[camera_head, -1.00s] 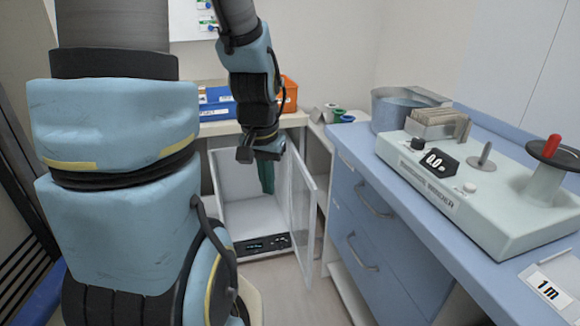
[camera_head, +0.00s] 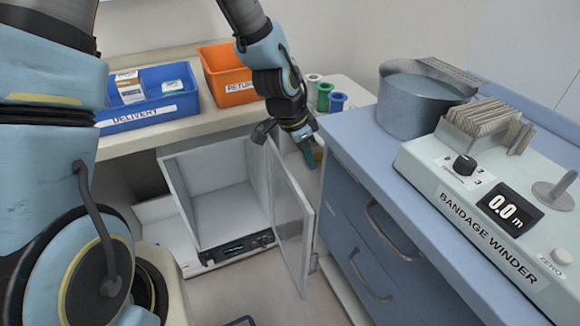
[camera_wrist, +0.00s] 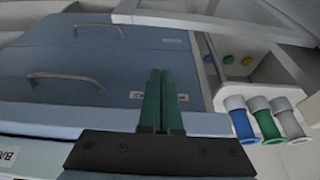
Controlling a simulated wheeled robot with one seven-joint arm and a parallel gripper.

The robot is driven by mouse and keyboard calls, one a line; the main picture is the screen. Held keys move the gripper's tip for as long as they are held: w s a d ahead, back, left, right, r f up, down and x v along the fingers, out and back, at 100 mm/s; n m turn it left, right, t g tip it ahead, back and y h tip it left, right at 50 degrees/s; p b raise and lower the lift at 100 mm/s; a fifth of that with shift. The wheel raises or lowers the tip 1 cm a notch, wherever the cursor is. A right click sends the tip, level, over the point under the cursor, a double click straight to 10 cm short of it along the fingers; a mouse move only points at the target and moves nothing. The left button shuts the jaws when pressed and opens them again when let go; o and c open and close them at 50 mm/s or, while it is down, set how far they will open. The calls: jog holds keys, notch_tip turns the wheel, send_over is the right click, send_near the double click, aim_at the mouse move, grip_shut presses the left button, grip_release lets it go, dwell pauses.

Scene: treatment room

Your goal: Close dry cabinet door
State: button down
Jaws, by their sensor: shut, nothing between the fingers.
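The dry cabinet (camera_head: 238,248) is a white box with a dark display strip below its open, empty interior. Its glass door (camera_head: 287,215) stands open at the right side, swung out toward the camera. My gripper (camera_head: 311,158) is to the right of the door's upper part, between it and the blue drawer unit. Its green fingers are shut together with nothing between them. Contact with the door is not visible. The wrist view shows the closed fingers (camera_wrist: 160,98) in front of the blue drawers; the cabinet door is not recognisable there.
The blue drawer unit (camera_head: 345,215) with protruding handles stands close at right. A bandage winder (camera_head: 480,215) and metal pot (camera_head: 415,105) are on its top. Spools (camera_head: 325,97), a blue bin (camera_head: 150,112) and an orange bin (camera_head: 228,75) stand behind. Some floor is free before the cabinet.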

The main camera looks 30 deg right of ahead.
notch_tip(320, 180, down, 9)
jog(key=p, duration=0.3)
jog(key=shift+a+f+p, duration=0.15)
jog(key=shift+a+p, duration=0.25)
dwell(0.3)
